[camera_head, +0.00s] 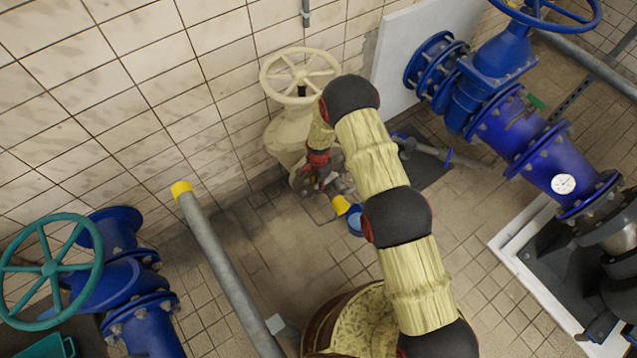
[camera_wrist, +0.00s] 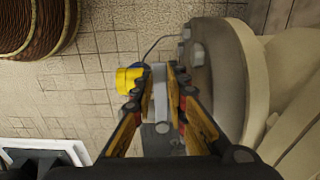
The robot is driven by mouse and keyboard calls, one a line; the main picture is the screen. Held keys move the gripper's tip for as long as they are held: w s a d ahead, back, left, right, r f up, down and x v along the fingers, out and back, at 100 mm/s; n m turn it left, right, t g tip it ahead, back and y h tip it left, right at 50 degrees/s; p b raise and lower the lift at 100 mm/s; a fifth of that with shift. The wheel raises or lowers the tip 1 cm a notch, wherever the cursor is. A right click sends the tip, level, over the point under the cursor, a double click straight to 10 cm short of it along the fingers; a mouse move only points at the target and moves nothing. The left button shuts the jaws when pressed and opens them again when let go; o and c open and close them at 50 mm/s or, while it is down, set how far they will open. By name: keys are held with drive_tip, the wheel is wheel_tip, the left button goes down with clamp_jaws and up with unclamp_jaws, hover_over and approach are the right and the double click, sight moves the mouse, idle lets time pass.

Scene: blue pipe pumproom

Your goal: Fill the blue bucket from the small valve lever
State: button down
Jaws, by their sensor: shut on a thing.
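My gripper (camera_head: 333,186) is at the lower front of the cream valve body (camera_head: 287,137), with my arm crossing the picture from the lower right. In the wrist view my gripper (camera_wrist: 158,92) is shut on a pale grey bar, the small valve lever (camera_wrist: 159,80). A yellow spout end (camera_wrist: 128,79) is just left of the lever; it also shows in the head view (camera_head: 341,204). The blue bucket (camera_head: 355,223) is on the floor by the spout, partly hidden by my arm. Only a blue sliver and a thin wire handle (camera_wrist: 153,47) show in the wrist view. Water cannot be made out.
A cream handwheel (camera_head: 300,75) is above the gripper, near the tiled wall. Large blue pipework (camera_head: 520,115) stands to the right, and a teal handwheel (camera_head: 50,268) to the left. A grey pole with a yellow tip (camera_head: 225,265) rises at front left. Bare floor (camera_head: 285,245) lies between.

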drive_tip(key=n, duration=0.1)
drive_tip(key=s+d+n, duration=0.1)
drive_tip(key=n, duration=0.1)
drive_tip(key=shift+s+d, duration=0.25)
drive_tip(key=shift+d, duration=0.05)
drive_tip(key=c, duration=1.8)
unclamp_jaws()
drive_tip(key=shift+o, duration=0.2)
wheel_tip(320, 180, up, 12)
